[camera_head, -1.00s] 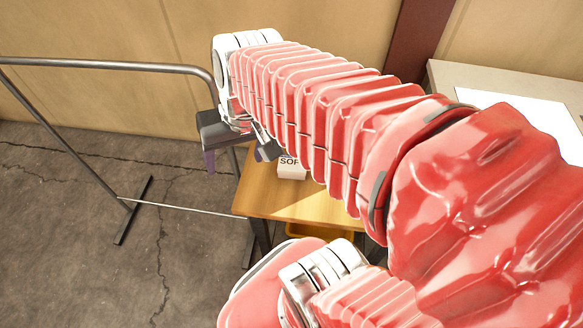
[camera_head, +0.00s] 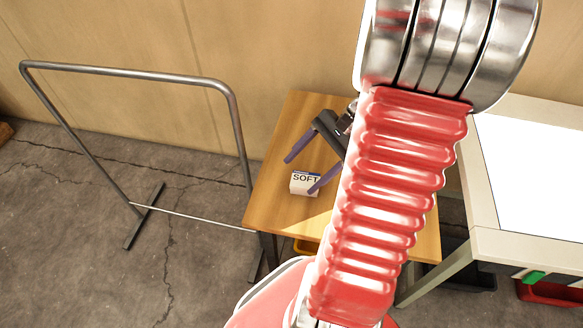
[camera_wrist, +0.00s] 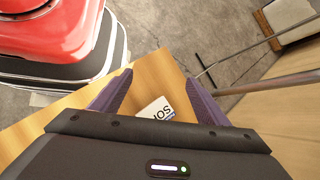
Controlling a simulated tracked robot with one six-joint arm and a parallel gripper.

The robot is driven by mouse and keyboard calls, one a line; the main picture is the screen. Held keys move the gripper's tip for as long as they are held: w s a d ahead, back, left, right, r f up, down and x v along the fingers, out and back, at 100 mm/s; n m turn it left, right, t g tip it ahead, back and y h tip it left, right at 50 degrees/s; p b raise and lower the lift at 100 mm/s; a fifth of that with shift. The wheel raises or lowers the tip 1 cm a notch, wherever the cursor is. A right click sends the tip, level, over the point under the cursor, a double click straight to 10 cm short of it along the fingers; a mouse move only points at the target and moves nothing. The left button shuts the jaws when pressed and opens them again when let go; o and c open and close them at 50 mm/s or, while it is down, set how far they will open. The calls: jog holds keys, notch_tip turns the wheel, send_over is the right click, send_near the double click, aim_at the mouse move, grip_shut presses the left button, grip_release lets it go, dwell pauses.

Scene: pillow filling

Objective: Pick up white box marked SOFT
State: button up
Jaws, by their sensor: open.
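The white box marked SOFT (camera_head: 304,184) sits on the wooden table (camera_head: 279,150), near its left side in the head view. My gripper (camera_head: 299,175) is open, with its two purple fingers apart above the table close to the box. In the wrist view the box (camera_wrist: 156,110) shows between the two fingers, and my gripper (camera_wrist: 160,84) is empty. Part of the box is hidden behind the gripper body in the wrist view. I cannot tell the exact height of the fingertips above the box.
A grey metal rail frame (camera_head: 130,72) stands to the left of the table. A light table with a white top (camera_head: 535,170) stands to the right. A beige wall is behind.

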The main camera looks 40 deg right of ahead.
jog(key=s+d+f+m+t, duration=0.2)
jog(key=d+m, duration=0.1)
jog(key=d, duration=0.1)
jog(key=s+d+f+m+t+y, duration=0.1)
jog(key=s+d+f+m+t, duration=0.1)
jog(key=d+f+m+t, duration=0.1)
jog(key=s+d+f+m+t, duration=0.2)
jog(key=d+f+m, duration=0.1)
jog(key=d+m, duration=0.1)
jog(key=shift+d+t, duration=0.3)
jog(key=shift+d, duration=0.3)
send_near(307, 180)
jog(key=x, duration=0.5)
jog(key=shift+a+f, duration=0.1)
jog(key=shift+f, duration=0.05)
jog(key=shift+w+a+f, duration=0.1)
jog(key=shift+x, duration=2.5)
jog(key=shift+w, duration=0.1)
jog(key=shift+c, duration=0.2)
